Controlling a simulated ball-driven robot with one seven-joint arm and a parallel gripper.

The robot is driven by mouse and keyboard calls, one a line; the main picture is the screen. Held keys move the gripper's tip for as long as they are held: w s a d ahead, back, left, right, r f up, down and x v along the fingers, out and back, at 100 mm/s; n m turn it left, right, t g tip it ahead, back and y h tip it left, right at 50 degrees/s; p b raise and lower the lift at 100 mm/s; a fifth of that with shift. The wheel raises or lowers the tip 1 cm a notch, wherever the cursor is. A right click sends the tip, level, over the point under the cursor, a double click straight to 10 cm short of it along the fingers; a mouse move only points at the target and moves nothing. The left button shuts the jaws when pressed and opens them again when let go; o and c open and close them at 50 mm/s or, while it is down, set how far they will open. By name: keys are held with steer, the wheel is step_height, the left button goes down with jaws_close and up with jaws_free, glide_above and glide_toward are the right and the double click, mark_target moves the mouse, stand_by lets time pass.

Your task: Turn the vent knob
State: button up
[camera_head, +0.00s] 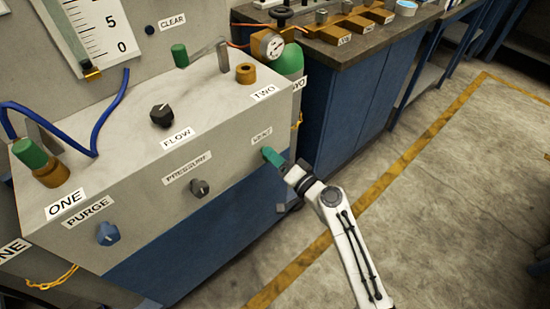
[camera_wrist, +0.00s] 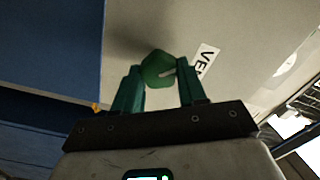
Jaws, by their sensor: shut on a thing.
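The vent knob (camera_wrist: 157,67) is a green knob on the cream front panel, beside the label beginning "VE" in the wrist view. My gripper (camera_wrist: 160,76) has its two teal fingers on either side of the knob, shut on it. In the head view my gripper (camera_head: 275,160) reaches the panel's right end, just below the VENT label (camera_head: 261,138). There the fingers largely hide the knob. The knob's pointer direction is hard to tell.
The same panel holds the grey pressure knob (camera_head: 200,188) and blue purge knob (camera_head: 108,234). The black flow knob (camera_head: 162,115) is on top. A green cylinder (camera_head: 290,62) and blue workbench (camera_head: 350,105) stand right of the panel.

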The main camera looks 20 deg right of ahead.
steer(key=shift+d+f+m+p, duration=0.1)
steer(key=shift+m+p, duration=0.25)
steer(key=shift+m, duration=1.8)
steer(key=shift+f+m+p, duration=0.1)
steer(key=shift+m+p, duration=0.2)
steer(key=shift+m, duration=1.85)
steer(key=o, duration=1.1)
steer(key=shift+c, duration=0.2)
steer(key=v, duration=1)
steer(key=shift+s, duration=0.4)
steer(key=shift+d, duration=0.1)
